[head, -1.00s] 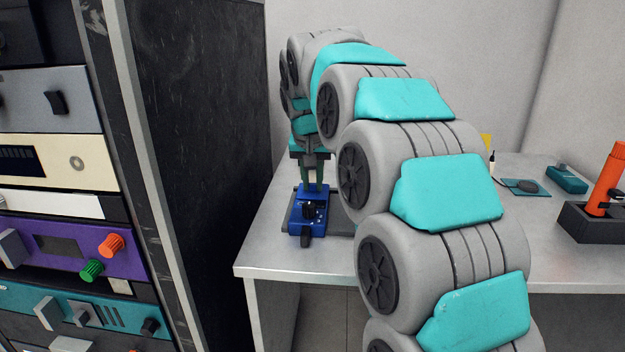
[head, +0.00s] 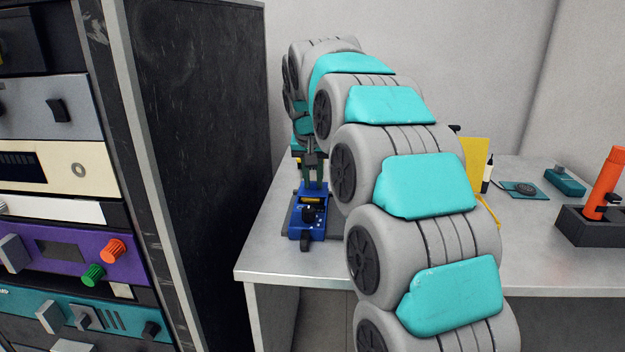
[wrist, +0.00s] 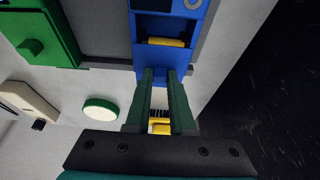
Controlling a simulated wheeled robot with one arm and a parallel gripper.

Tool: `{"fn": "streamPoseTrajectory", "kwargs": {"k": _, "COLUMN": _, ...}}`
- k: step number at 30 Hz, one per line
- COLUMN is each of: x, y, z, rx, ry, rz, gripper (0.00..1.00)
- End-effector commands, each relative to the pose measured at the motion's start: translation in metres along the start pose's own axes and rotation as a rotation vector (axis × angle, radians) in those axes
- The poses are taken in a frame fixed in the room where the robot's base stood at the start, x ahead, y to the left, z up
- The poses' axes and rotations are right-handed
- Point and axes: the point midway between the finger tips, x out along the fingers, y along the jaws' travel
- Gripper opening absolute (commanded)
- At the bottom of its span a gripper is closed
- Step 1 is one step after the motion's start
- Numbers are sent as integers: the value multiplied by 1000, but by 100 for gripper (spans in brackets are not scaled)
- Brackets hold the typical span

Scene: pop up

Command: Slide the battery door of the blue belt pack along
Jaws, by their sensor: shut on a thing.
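The blue belt pack (head: 310,222) sits on a dark mat near the left end of the table, its dark knob toward me. Its battery bay shows open, with a yellow battery (wrist: 168,42) inside; the yellow also shows in the head view (head: 312,199). The blue battery door (wrist: 160,68) lies at the far end of the pack, beyond the bay. My gripper (wrist: 160,74) points down there, its green fingers shut on the door. The fingertips partly hide it. In the head view my gripper (head: 314,186) stands behind the bay.
A tall equipment rack (head: 200,150) stands close on the left. A yellow object (head: 477,160), a teal box (head: 565,181) and an orange cylinder (head: 604,180) are on the right. The wrist view shows a green box (wrist: 40,32) and a round green-edged disc (wrist: 100,108) nearby.

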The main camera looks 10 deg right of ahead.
Motion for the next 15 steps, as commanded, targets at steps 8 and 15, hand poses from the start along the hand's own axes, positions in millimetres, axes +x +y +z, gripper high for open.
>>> {"fn": "streamPoseTrajectory", "kwargs": {"k": 8, "x": 8, "y": 0, "z": -17, "rx": 0, "ry": -4, "rz": 1, "gripper": 0}}
{"fn": "streamPoseTrajectory", "kwargs": {"k": 15, "x": 13, "y": 0, "z": -31, "rx": 1, "ry": -3, "rz": 0, "gripper": 0}}
